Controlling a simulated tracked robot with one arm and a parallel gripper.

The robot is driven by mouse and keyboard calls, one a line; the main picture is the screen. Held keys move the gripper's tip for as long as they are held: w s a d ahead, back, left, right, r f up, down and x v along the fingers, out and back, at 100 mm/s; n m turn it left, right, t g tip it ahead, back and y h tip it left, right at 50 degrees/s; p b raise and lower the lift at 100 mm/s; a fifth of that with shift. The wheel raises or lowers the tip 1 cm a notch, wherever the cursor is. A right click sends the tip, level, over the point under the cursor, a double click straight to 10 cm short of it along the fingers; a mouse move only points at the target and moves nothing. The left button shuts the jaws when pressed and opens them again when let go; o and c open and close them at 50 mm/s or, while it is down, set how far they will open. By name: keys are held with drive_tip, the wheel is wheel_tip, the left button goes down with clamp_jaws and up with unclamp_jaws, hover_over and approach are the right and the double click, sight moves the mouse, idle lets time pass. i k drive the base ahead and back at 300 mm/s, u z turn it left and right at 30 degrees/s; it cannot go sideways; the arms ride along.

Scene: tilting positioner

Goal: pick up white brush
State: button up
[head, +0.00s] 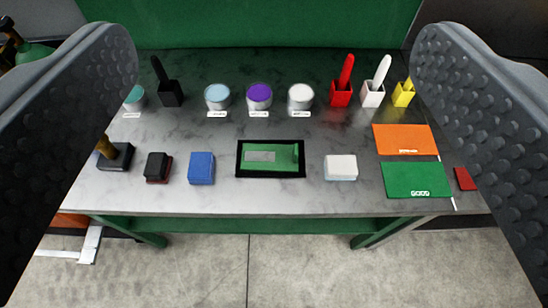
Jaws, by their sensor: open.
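The white brush (382,70) stands upright, leaning slightly right, in a white square holder (372,96) at the back right of the table. Its handle points up, and its lower end is hidden in the holder. My gripper (277,48) is open and empty, with its two grey padded fingers at the left and right edges of the picture. The brush appears between them, nearer the right finger, and neither finger touches it.
A red brush (346,72) stands close left of it, and a yellow holder (403,95) close right. A black brush (158,70) stands farther left. Paint cans, including a white one (301,97), line the back. Blocks, a framed green board (285,157) and folders (416,180) lie in front.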

sight(382, 70)
drive_tip(key=z, duration=0.65)
drive_tip(key=i, duration=1.6)
drive_tip(key=u, duration=0.6)
